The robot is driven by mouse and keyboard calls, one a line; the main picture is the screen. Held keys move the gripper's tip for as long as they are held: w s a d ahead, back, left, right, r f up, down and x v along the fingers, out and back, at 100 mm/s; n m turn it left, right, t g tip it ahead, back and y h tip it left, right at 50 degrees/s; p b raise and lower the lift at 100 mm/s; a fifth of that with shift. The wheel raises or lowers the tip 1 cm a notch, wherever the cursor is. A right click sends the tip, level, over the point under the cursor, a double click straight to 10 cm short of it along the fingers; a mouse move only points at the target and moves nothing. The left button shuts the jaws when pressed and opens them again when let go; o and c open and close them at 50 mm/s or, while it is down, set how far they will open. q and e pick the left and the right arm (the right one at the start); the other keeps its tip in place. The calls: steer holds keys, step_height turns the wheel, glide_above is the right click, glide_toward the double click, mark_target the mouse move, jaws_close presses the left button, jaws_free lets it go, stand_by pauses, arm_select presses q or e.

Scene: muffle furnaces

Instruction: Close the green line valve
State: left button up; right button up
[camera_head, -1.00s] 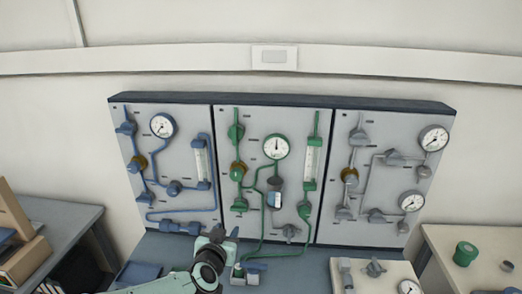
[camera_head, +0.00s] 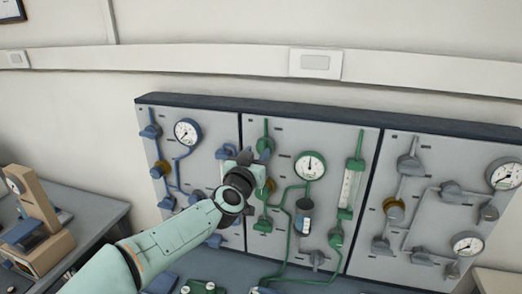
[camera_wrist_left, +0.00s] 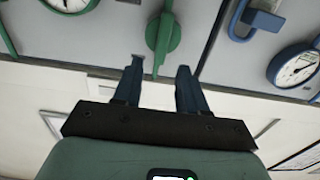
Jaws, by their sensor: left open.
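The middle panel (camera_head: 284,205) carries the green line, with green pipes, a round gauge (camera_head: 310,166) and several green valves.
A blue-line panel (camera_head: 170,115) adjoins on the left and a grey-line panel (camera_head: 430,165) on the right. A desk surface runs below the panels.

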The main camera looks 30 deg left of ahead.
mark_target(262, 145)
arm_select(q)
steer(key=shift+b+x, duration=0.35)
steer(key=shift+x, duration=1.85)
steer(key=shift+c, duration=0.3)
jaws_close()
